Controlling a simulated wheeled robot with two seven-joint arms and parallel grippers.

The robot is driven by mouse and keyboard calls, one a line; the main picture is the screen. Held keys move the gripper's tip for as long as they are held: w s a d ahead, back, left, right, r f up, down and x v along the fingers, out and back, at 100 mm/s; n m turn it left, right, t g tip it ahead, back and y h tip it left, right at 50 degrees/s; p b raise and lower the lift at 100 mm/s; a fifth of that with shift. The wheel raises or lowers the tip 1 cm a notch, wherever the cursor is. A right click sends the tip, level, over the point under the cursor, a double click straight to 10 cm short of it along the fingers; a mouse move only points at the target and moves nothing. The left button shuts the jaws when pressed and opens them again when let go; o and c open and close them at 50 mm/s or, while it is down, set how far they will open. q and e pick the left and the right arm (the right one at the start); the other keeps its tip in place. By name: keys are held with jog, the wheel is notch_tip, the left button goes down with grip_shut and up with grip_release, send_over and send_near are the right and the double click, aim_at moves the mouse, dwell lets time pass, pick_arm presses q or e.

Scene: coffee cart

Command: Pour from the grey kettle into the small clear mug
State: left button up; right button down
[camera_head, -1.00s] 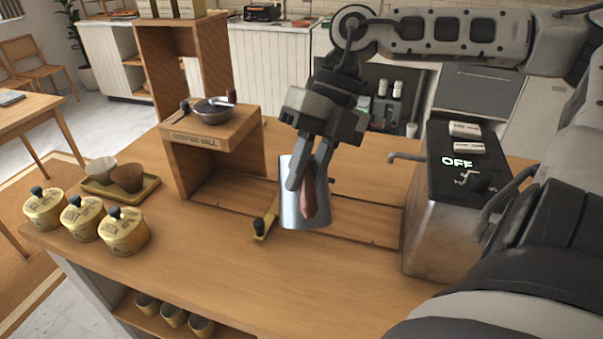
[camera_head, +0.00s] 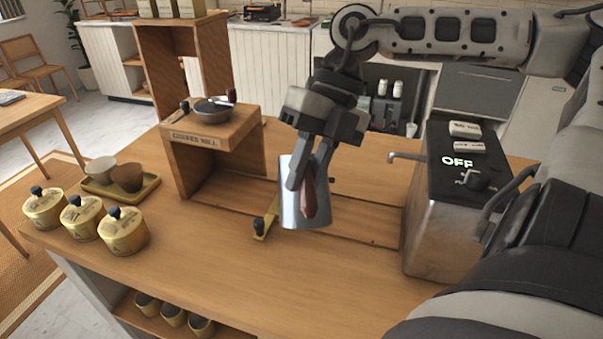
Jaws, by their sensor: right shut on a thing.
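The grey kettle (camera_head: 289,207) is a shiny metal vessel with a reddish-brown handle (camera_head: 309,200). It is near the middle of the head view, over the wooden counter. My right gripper (camera_head: 309,186) reaches down from above and is shut on the kettle's handle. The kettle looks about upright. I cannot tell whether its base touches the counter. The small clear mug cannot be made out; it may be hidden behind the kettle or out of view. My left gripper is not in view.
A wooden coffee mill stand (camera_head: 213,132) with a dark bowl is behind left. Several yellow canisters (camera_head: 122,232) and a tray (camera_head: 148,188) with two cups stand left. A metal machine marked OFF (camera_head: 430,235) stands right. The counter's front middle (camera_head: 230,285) is clear.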

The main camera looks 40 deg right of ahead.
jog(key=shift+s+a+f+t+h+b, duration=0.15)
jog(key=shift+f+t+b, duration=0.1)
jog(key=shift+f+b, duration=0.3)
jog(key=shift+s+a+f+t+h+b, duration=0.15)
jog(key=shift+f+t+b, duration=0.15)
jog(key=shift+b, duration=0.35)
jog(key=shift+r, duration=0.15)
jog(key=shift+r+p, duration=1.4)
jog(key=shift+r, duration=1.5)
jog(key=shift+f, duration=0.1)
notch_tip(320, 180, down, 6)
jog(key=b, duration=0.5)
